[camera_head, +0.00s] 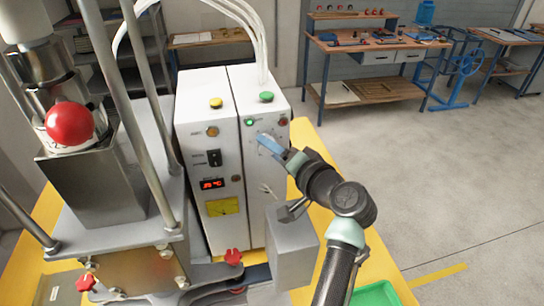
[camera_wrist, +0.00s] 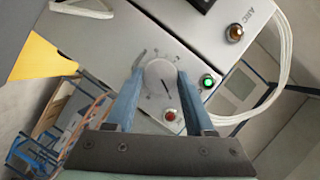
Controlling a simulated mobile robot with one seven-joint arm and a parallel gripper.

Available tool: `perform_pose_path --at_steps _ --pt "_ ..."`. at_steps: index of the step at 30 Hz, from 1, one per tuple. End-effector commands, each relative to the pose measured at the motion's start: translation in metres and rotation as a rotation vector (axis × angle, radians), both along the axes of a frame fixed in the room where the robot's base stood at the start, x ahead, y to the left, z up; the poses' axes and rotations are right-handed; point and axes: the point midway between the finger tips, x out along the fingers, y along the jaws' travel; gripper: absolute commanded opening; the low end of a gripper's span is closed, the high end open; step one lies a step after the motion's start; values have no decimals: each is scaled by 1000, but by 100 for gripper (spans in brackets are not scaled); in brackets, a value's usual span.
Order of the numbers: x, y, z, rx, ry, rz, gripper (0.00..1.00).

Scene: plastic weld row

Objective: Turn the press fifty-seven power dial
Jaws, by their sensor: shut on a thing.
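The power dial (camera_wrist: 160,77) is a round grey knob with a dark pointer line, on the front of a white control box (camera_head: 255,185). Tick marks ring it in the wrist view. My gripper (camera_head: 269,143) reaches the upper right of this box from the right. In the wrist view, its two blue fingers (camera_wrist: 160,82) stand on either side of the dial, shut on it. In the head view the fingers mostly hide the dial. A green light (camera_wrist: 208,82) and a red button (camera_wrist: 170,115) sit close beside the dial.
A second white box (camera_head: 208,165) with a red display stands left of the dial's box. The press with a red ball (camera_head: 69,124) fills the far left. A grey block (camera_head: 292,255) sits below my arm. A green tray (camera_head: 375,295) is at the lower right.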

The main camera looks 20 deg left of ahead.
Motion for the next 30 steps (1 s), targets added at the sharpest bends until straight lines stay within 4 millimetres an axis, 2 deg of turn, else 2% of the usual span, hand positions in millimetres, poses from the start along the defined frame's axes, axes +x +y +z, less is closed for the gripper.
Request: perform_pose_path --at_steps 1,15,30 --pt "0 0 -5 38 26 0 0" --pt "1 -1 -6 335 227 0 0" --pt "1 -1 -4 433 295 -1 0"
